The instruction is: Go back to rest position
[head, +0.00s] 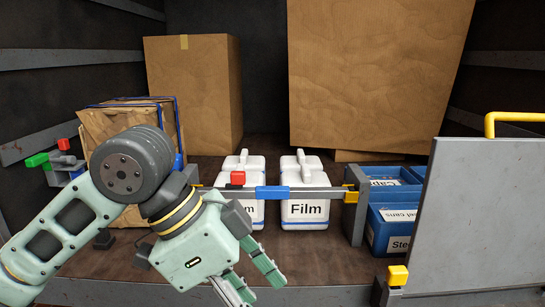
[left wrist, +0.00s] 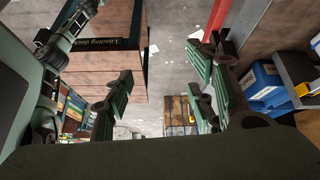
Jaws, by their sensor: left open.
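My left gripper (head: 258,287) is in the lower middle of the head view, its green fingers spread and pointing down to the right. No object shows between them. In the left wrist view the fingers of the left gripper (left wrist: 158,108) stand wide apart, with open space and a distant floor between them. My left arm comes in from the lower left and bends at a dark joint. My right gripper is in neither view.
Blue bins (head: 388,222) are at right, beside a grey panel (head: 472,215).

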